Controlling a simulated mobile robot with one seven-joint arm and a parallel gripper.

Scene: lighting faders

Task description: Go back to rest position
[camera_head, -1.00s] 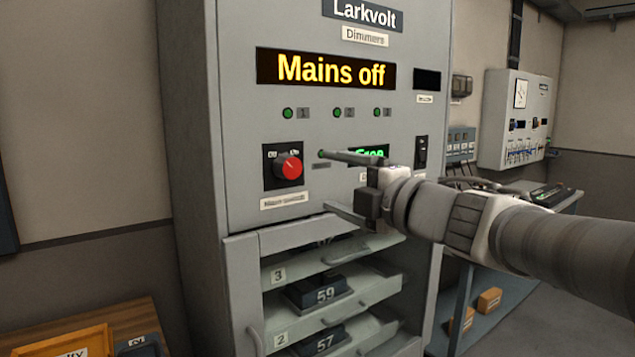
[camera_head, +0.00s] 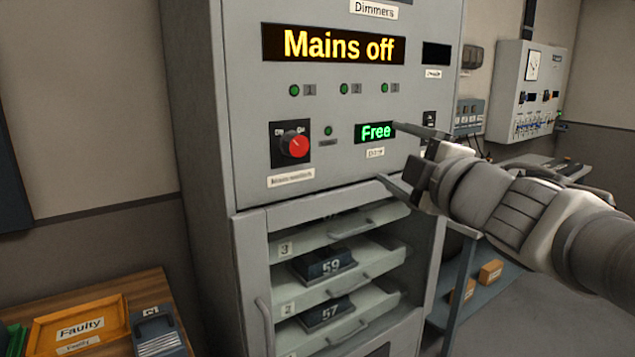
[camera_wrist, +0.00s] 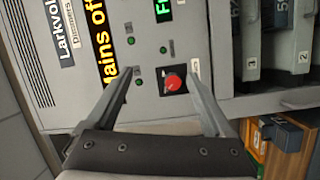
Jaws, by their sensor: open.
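My gripper (camera_head: 402,160) is open and empty in front of the right side of the grey dimmer cabinet (camera_head: 245,110). Its two spread fingers also show in the wrist view (camera_wrist: 165,97), with the panel beyond them. The red mains switch knob (camera_head: 295,145) is to the left of my gripper in the head view and lies apart from it. In the wrist view the knob (camera_wrist: 173,82) appears between the fingers, further off. The amber display (camera_head: 335,45) reads "Mains off". The green display (camera_head: 376,131) reads "Free". My arm reaches in from the right.
Below the panel, open shelves hold modules 59 (camera_head: 325,266) and 57 (camera_head: 327,313). A wooden table at lower left bears an orange "Faulty" tray (camera_head: 42,333) and a dark module (camera_head: 157,330). A trolley with orange blocks (camera_head: 490,271) stands at right, behind my arm.

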